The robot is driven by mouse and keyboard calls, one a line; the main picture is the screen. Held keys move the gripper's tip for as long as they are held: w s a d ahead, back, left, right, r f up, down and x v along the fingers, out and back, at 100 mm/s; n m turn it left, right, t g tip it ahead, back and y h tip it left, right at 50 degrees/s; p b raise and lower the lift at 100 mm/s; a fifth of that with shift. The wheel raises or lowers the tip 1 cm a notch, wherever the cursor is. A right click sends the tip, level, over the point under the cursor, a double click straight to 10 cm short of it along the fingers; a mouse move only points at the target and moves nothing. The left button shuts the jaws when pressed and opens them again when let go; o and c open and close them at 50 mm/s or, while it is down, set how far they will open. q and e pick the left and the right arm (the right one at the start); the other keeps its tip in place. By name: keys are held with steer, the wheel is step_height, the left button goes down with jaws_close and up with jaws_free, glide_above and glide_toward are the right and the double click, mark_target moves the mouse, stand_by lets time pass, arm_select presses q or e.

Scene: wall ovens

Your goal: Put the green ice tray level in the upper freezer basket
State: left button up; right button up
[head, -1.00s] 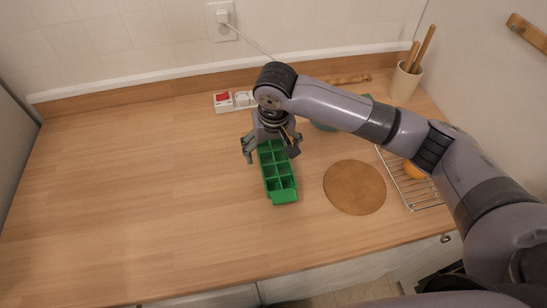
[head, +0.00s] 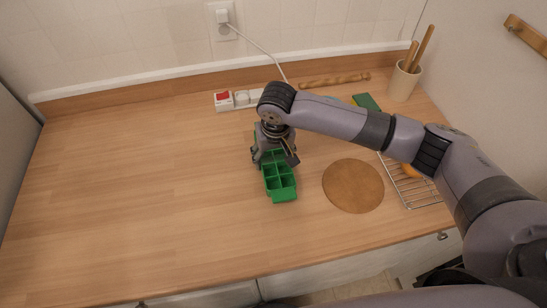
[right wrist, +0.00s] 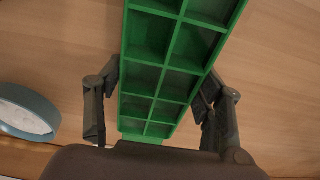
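The green ice tray (head: 280,182) lies on the wooden counter, its long side running away from me, with open square cells upward. My right gripper (head: 275,160) is over its far half, with one finger on each long side. In the right wrist view the tray (right wrist: 160,75) runs between the two fingers (right wrist: 160,95), which sit close against its edges; the gripper looks shut on it. The tray's far end is hidden under my wrist in the head view. My left gripper is not in view. The freezer basket is not in view.
A round brown board (head: 353,186) lies right of the tray, with a wire rack (head: 418,190) beyond it. A power strip (head: 238,99) and a utensil cup (head: 403,82) stand at the back. A blue-grey round dish (right wrist: 28,112) shows in the wrist view. The counter's left is clear.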

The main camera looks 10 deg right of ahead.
steer(key=c, duration=0.8)
steer(key=shift+r, duration=0.1)
steer(key=shift+c, duration=0.6)
steer(key=shift+r, duration=0.1)
